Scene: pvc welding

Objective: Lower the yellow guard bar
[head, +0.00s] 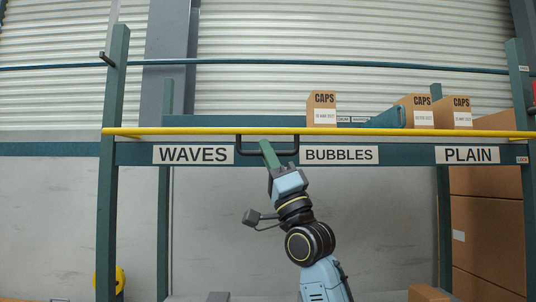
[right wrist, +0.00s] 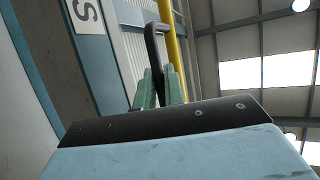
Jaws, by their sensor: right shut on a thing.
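The yellow guard bar (head: 400,133) runs level across the front of the green rack, just above the label beam. A black U-shaped handle (head: 240,146) hangs from the bar, between the WAVES and BUBBLES labels. My right gripper (head: 266,148) comes up from below with its green fingers on the handle's lower part. In the right wrist view the fingers (right wrist: 159,82) are shut on the black handle (right wrist: 151,45), with the yellow bar (right wrist: 173,50) just beyond. The exact contact is partly hidden by the fingers. My left gripper is not in view.
The label beam (head: 400,155) carries WAVES, BUBBLES and PLAIN signs. Cardboard CAPS boxes (head: 322,110) stand on the shelf behind the bar. Green posts (head: 108,200) bound the rack at both sides. Large cardboard boxes (head: 487,230) are stacked at right.

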